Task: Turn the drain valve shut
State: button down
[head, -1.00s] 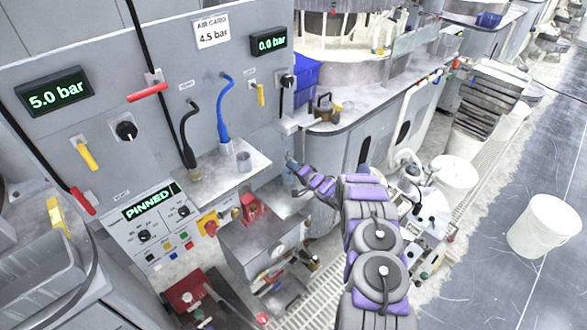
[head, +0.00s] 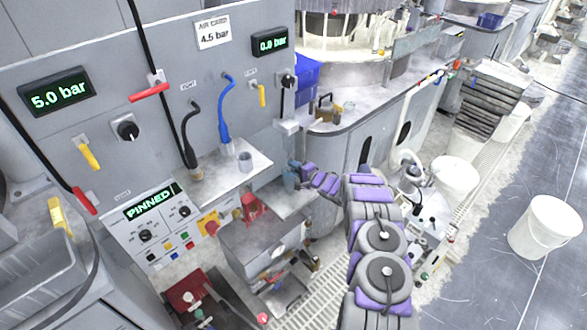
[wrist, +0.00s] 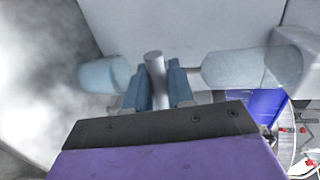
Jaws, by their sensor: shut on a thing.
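My gripper (head: 292,175) reaches to the right end of the grey panel, low beside the counter. In the wrist view my gripper's two blue fingers (wrist: 158,85) are closed on a grey rod-like handle (wrist: 154,70), which stands nearly upright between them. I take this to be the drain valve's handle; the valve body is hidden. A pale blue translucent cylinder (wrist: 104,74) lies to the left of the fingers and another (wrist: 250,68) to the right. In the head view the handle is too small and covered to make out.
The pressure displays read 5.0 bar (head: 57,92) and 0.0 bar (head: 272,42). A small shelf (head: 228,172) with a metal cup (head: 245,160) juts out left of my gripper. A blue bin (head: 305,80) is above it. A white bucket (head: 545,228) stands on open floor at right.

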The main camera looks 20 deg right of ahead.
jog(key=shift+d+f, duration=0.1)
jog(key=shift+d, duration=0.05)
jog(key=c, duration=1.4)
grip_release()
jog(key=shift+o, duration=1.4)
jog(key=shift+d, duration=0.2)
jog(key=p+v, duration=0.2)
jog(key=v, duration=1.5)
jog(key=shift+s+d, duration=0.1)
